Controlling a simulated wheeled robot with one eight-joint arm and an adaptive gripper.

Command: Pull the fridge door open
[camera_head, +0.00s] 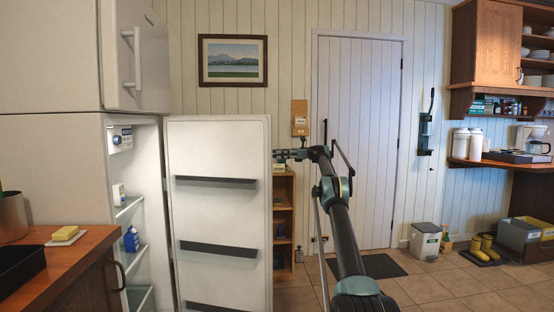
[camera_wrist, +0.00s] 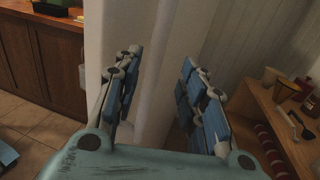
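The white fridge door (camera_head: 222,215) stands swung wide open in the head view, its inner face with dark shelf rails turned toward me. The fridge body (camera_head: 50,150) is at the left, and its lit inner shelves show. My gripper (camera_head: 291,154) is at the door's right edge, near its top, and small in this view. In the wrist view my gripper's (camera_wrist: 162,60) two blue-padded fingers are spread apart, with the pale door (camera_wrist: 150,95) behind and between them. I cannot tell whether a finger touches the door. No handle of this door is visible.
A wooden shelf unit (camera_head: 284,220) stands just right of the door and also shows in the wrist view (camera_wrist: 270,115). A wooden counter (camera_head: 62,262) is at the left front. A dark mat (camera_head: 368,266) lies on the tiled floor, and a bin (camera_head: 425,241) stands by the wall.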

